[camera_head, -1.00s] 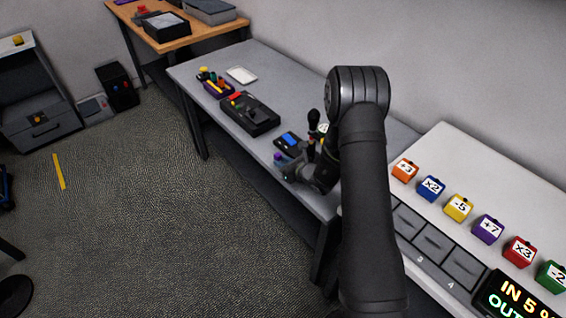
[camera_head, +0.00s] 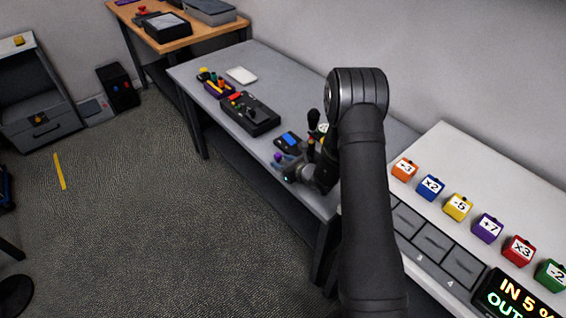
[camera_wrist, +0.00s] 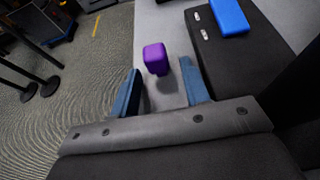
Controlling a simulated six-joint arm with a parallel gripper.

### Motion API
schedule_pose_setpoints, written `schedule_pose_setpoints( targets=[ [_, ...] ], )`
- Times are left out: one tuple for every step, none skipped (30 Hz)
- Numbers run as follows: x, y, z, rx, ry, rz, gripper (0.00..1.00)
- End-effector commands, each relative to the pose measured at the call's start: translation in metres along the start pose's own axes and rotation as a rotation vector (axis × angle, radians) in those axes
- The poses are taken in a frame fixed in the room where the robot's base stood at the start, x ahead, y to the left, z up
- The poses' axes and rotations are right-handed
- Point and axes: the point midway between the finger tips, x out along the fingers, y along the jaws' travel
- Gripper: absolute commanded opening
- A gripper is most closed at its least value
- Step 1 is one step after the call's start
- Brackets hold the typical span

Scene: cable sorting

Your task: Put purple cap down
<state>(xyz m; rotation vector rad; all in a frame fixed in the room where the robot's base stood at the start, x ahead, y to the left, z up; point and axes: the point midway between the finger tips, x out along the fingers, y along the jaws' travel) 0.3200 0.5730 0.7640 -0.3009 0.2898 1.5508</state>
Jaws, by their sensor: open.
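The purple cap (camera_wrist: 156,59) is a small rounded block standing on the grey table (camera_wrist: 151,16) in the wrist view, beside a black device. It lies just beyond and between the two blue fingertips of my gripper (camera_wrist: 163,90), with a gap on both sides. My gripper is open and holds nothing. In the head view the cap (camera_head: 277,158) is a small purple spot at the table's front edge, just left of my gripper (camera_head: 286,168), which is partly hidden by my arm.
The black device with a blue screen (camera_head: 291,140) stands right by the cap. A black control box (camera_head: 250,114), a caddy of coloured parts (camera_head: 217,86) and a white tray (camera_head: 241,75) are farther back. A white table with coloured number blocks (camera_head: 487,228) is at right.

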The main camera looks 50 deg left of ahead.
Motion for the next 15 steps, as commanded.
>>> schedule_pose_setpoints(
  targets=[
    [0.001, 0.003, -0.013, 0.015, 0.024, 0.001, 0.42],
    [0.001, 0.003, -0.012, 0.015, 0.024, 0.001, 0.42],
    [0.000, 0.003, -0.011, 0.015, 0.024, 0.001, 0.42],
    [0.000, 0.003, -0.010, 0.015, 0.024, 0.001, 0.42],
    [-0.001, 0.003, -0.008, 0.015, 0.024, 0.001, 0.42],
    [-0.002, 0.003, -0.005, 0.014, 0.024, 0.002, 0.42],
    [-0.004, 0.003, -0.002, 0.014, 0.023, 0.002, 0.42],
    [-0.008, 0.002, -0.001, 0.014, 0.024, 0.001, 0.42],
    [-0.017, 0.002, -0.001, 0.016, 0.025, -0.001, 0.42],
    [-0.024, 0.001, 0.000, 0.016, 0.023, -0.001, 0.42],
    [-0.031, 0.001, 0.000, 0.016, 0.023, -0.002, 0.42],
    [-0.041, 0.001, 0.001, 0.015, 0.021, -0.002, 0.42],
    [-0.049, 0.001, 0.002, 0.013, 0.020, -0.001, 0.42],
    [-0.057, 0.001, 0.001, 0.013, 0.020, -0.002, 0.42],
    [-0.059, 0.001, 0.010, 0.008, 0.015, 0.000, 0.42]
  ],
)
